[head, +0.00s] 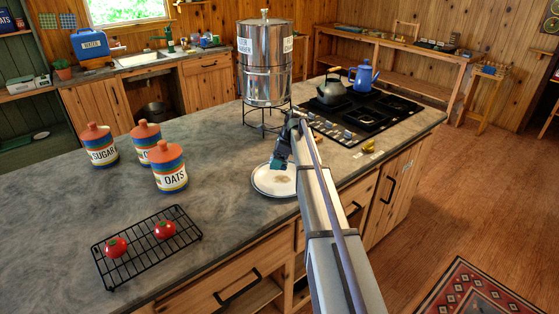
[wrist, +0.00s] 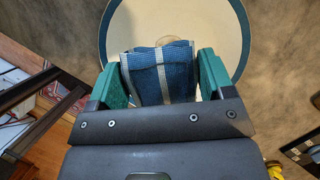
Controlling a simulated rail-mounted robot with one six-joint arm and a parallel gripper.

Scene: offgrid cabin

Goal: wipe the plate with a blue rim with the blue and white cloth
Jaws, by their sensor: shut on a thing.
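The plate with a blue rim (head: 264,186) lies on the grey counter, near its front edge. In the wrist view the plate (wrist: 215,28) is cream with a dark blue rim, and a brownish smear (wrist: 170,43) shows near its middle. My gripper (head: 280,163) is over the back left part of the plate in the head view. In the wrist view my gripper (wrist: 163,72) has its green fingers shut on the blue and white cloth (wrist: 158,80), which hangs between them over the plate. I cannot tell whether the cloth touches the plate. The fingers hide most of the cloth in the head view.
A steel water dispenser (head: 265,65) on a stand is behind the plate. A stove (head: 360,120) with a grey kettle (head: 333,92) and a blue pot (head: 363,76) is to the right. Canisters (head: 169,168) and a black rack (head: 147,255) with two tomatoes (head: 165,229) are left.

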